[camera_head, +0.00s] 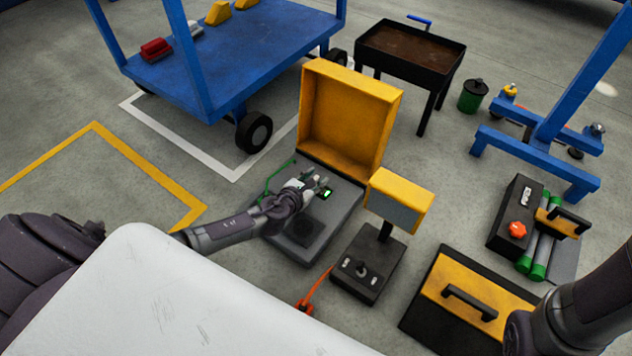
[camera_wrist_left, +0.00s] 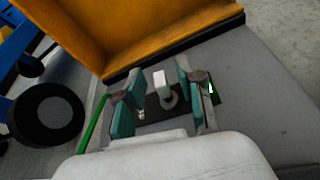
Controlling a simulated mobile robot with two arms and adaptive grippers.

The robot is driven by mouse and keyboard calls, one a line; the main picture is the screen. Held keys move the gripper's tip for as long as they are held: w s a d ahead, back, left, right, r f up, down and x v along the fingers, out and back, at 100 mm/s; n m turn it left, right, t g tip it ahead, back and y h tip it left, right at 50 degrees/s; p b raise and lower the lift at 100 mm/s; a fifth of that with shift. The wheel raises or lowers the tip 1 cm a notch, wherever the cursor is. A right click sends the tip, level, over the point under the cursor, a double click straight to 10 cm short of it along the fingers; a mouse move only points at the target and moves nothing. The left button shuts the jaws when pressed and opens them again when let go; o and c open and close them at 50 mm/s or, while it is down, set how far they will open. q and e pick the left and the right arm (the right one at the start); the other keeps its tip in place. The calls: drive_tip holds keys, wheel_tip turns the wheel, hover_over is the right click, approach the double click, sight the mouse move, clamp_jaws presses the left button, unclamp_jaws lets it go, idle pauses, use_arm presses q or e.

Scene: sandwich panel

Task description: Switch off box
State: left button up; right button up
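The box (camera_head: 330,220) stands on the floor with its yellow lid (camera_head: 345,115) raised. In the left wrist view, a pale switch lever (camera_wrist_left: 160,82) stands up from a dark plate on the grey top (camera_wrist_left: 255,110). A small green light (camera_wrist_left: 211,88) glows beside it, and this green light (camera_head: 327,193) also shows in the head view. My left gripper (camera_head: 314,184) is over the box top. In the wrist view, my left gripper (camera_wrist_left: 160,92) is open, its fingers apart on either side of the lever. Contact with the lever cannot be told. My right gripper is not in view.
A control stand (camera_head: 367,265) with a yellow-topped screen is close to the right of the box. A yellow-and-black case (camera_head: 465,295) lies further right. A blue cart (camera_head: 235,60) stands behind left. A green cable (camera_wrist_left: 92,125) runs along the box's left side.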

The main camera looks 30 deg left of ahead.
use_arm(q)
drive_tip(key=shift+w+f, duration=0.1)
drive_tip(key=shift+w, duration=0.2)
clamp_jaws()
